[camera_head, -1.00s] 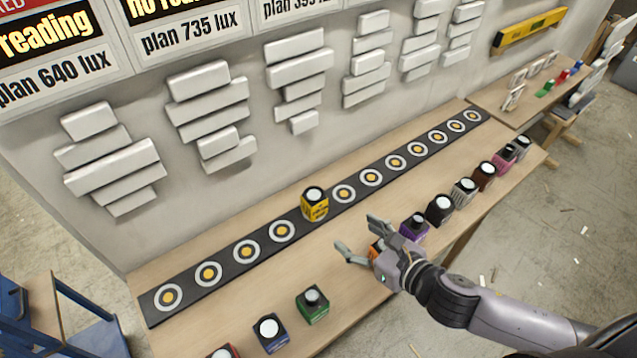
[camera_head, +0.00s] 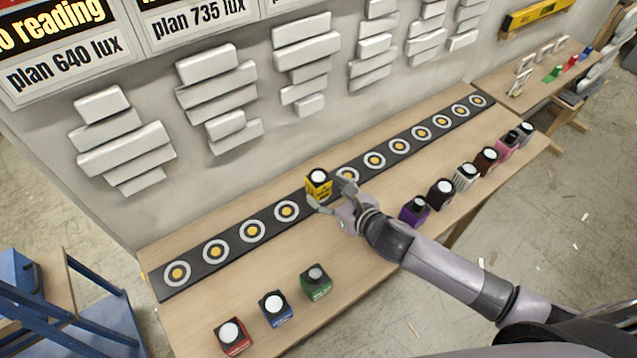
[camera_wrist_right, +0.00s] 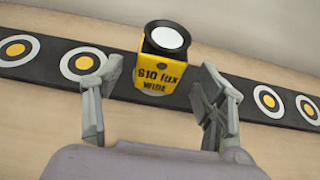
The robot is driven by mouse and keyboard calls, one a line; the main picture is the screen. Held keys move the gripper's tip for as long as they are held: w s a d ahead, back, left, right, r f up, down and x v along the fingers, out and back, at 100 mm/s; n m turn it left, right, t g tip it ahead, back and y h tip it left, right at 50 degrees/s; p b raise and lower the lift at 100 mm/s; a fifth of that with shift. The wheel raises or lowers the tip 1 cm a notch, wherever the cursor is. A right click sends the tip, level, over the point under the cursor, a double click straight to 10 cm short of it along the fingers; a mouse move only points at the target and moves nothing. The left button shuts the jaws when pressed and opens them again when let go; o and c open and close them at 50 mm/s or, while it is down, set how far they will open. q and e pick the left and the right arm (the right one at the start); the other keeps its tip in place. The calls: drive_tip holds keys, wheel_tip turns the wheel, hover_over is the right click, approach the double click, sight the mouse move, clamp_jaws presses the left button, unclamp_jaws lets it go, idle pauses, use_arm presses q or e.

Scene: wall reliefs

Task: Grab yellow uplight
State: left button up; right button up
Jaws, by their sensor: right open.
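The yellow uplight (camera_head: 318,184) stands upright on the dark strip of ringed spots, near its middle. It is a yellow cube with a black collar and a white round top. In the right wrist view the yellow uplight (camera_wrist_right: 158,68) shows black lettering reading "610 lux". My right gripper (camera_head: 330,198) is at its front side, with fingers apart. In the wrist view my right gripper (camera_wrist_right: 158,95) has one finger to each side of the uplight, with gaps between, not gripping it. My left gripper is not in view.
The dark strip (camera_head: 232,248) runs along the wooden bench (camera_head: 255,275). Red (camera_head: 232,337), blue (camera_head: 276,308) and green (camera_head: 316,283) uplights stand at the front left. A purple uplight (camera_head: 414,211) and several others stand along the right front edge, near my right arm. White wall blocks (camera_head: 128,150) project behind.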

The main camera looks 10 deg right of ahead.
sight(324, 189)
drive_tip(key=x, duration=0.5)
drive_tip(key=shift+r, duration=0.1)
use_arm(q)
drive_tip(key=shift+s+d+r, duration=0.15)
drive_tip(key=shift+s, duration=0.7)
use_arm(e)
drive_tip(key=shift+s, duration=0.1)
drive_tip(key=shift+c, duration=0.2)
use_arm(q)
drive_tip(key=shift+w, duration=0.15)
use_arm(e)
drive_tip(key=c, duration=1.3)
drive_tip(key=shift+r, duration=0.1)
